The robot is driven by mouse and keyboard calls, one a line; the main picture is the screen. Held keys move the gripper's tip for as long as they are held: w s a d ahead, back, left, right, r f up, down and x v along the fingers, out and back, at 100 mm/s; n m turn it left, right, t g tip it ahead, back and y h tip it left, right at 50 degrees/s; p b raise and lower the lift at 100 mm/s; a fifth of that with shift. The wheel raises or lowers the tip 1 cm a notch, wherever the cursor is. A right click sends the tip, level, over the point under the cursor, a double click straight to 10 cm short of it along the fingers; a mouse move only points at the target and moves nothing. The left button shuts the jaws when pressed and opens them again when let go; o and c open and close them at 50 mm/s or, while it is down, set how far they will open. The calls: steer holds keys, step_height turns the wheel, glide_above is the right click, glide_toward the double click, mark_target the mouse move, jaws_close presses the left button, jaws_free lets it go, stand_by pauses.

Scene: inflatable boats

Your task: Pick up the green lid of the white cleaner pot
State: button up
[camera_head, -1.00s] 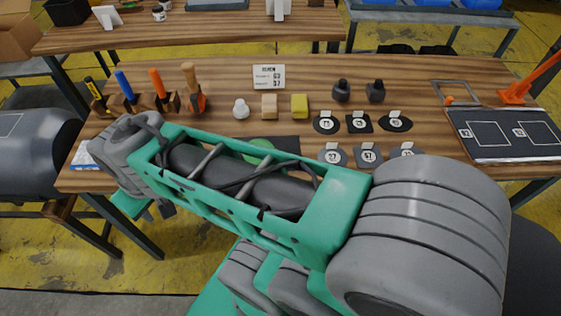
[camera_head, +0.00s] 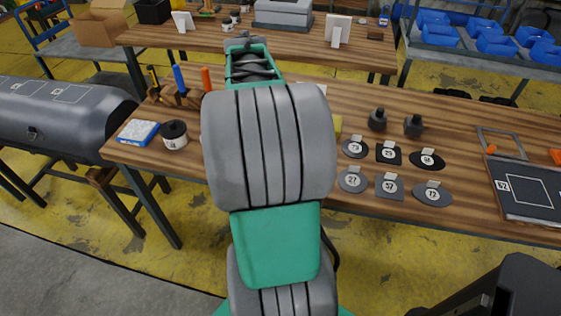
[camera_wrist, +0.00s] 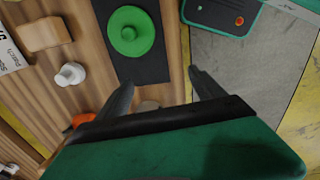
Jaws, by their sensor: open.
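The green lid (camera_wrist: 130,31) is a round disc with a raised knob. It lies on a dark mat (camera_wrist: 150,68) on the wooden bench in the wrist view. My gripper (camera_wrist: 160,78) is open and empty; its two fingers point toward the mat, with the lid beyond the tips and slightly left. My arm hides the lid and the gripper in the head view. A white-sided pot with a dark top (camera_head: 174,143) stands at the bench's left end; I cannot tell whether it is the cleaner pot.
A small white knobbed object (camera_wrist: 70,75) and a tan block (camera_wrist: 46,34) lie left of the mat. Black weights (camera_head: 377,120) and several numbered dark plates (camera_head: 388,186) sit to the right. A blue-and-white box (camera_head: 138,132) is beside the pot.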

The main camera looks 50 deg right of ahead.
steer(key=o, duration=0.4)
steer(key=shift+n, duration=0.7)
steer(key=s+d, duration=0.1)
steer(key=d, duration=0.1)
steer(key=s+d+f, duration=0.1)
steer(key=s+d, duration=0.1)
steer(key=d, duration=0.1)
steer(key=s+d+f, duration=0.1)
steer(key=s+d, duration=0.1)
steer(key=d, duration=0.1)
steer(key=shift+d+f, duration=0.25)
steer(key=f, duration=0.6)
steer(key=shift+w+a+f, duration=0.3)
steer(key=shift+a+f, duration=0.05)
steer(key=shift+f, duration=0.05)
steer(key=c, duration=1.1)
